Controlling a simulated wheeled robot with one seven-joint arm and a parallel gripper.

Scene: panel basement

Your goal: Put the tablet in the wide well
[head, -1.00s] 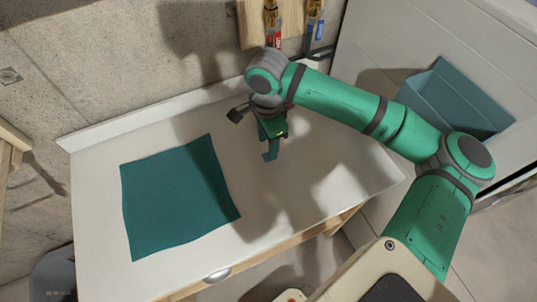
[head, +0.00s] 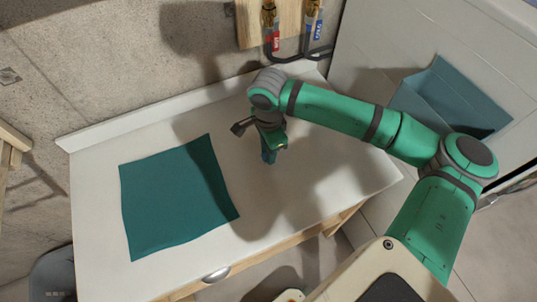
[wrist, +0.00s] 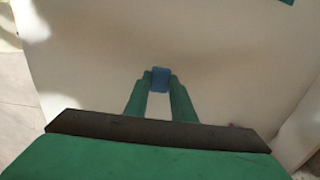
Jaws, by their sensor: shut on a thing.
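A small blue block (wrist: 160,78), which looks like the tablet, is pinched between the green fingertips in the wrist view. My gripper (wrist: 160,83) is shut on it. In the head view my gripper (head: 269,157) points down over the white worktop, right of the teal cloth; the block cannot be told apart from the fingers there. I cannot tell the block's exact height above the worktop. No wide well can be made out for certain in either view.
A teal cloth (head: 175,200) lies on the left of the white worktop (head: 100,230). A blue-grey open box (head: 455,100) sits at the right on a pale surface, behind my arm. Pipes with red and blue tags (head: 295,35) are on the back wall. The worktop's front right is clear.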

